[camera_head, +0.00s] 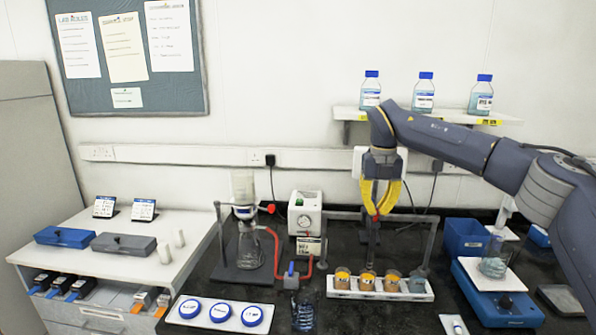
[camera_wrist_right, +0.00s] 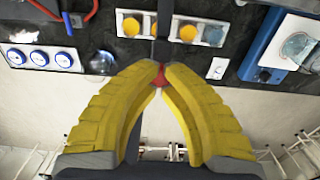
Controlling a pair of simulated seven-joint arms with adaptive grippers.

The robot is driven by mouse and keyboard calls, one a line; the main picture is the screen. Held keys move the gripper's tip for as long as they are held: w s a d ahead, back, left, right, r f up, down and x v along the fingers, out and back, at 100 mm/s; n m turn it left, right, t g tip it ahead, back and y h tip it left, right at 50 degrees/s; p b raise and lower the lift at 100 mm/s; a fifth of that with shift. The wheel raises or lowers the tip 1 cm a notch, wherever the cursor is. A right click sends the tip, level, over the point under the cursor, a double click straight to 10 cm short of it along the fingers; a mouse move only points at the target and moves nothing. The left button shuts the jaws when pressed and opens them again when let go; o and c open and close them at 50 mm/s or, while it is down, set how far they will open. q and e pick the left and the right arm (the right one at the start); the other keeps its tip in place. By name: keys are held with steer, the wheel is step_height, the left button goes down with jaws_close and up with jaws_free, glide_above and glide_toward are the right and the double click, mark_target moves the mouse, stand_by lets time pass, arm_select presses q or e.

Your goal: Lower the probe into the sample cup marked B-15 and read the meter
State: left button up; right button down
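A white holder (camera_head: 390,295) on the dark bench carries a row of sample cups, several with orange-yellow contents: a left cup (camera_head: 342,278), a middle cup (camera_head: 367,280) and a right cup (camera_head: 391,281). A greyer thing stands at its right end. Cup markings are too small to read. A dark frame spans behind the row, with a dark upright part (camera_head: 373,236), seemingly the probe, under my right gripper (camera_head: 376,214). The yellow fingers meet around a small red piece (camera_wrist_right: 159,76) atop it. The probe tip's height is unclear. My left gripper is out of view.
A white box with a dial (camera_head: 305,212) stands behind left; its reading is illegible. Glassware with red tubing (camera_head: 250,245) is further left. A tray of blue-rimmed round lids (camera_head: 220,312) lies front left. A blue scale-like device (camera_head: 500,300) is right.

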mark_target(375, 225)
steer(key=shift+f, duration=2.55)
steer(key=shift+r, duration=3.55)
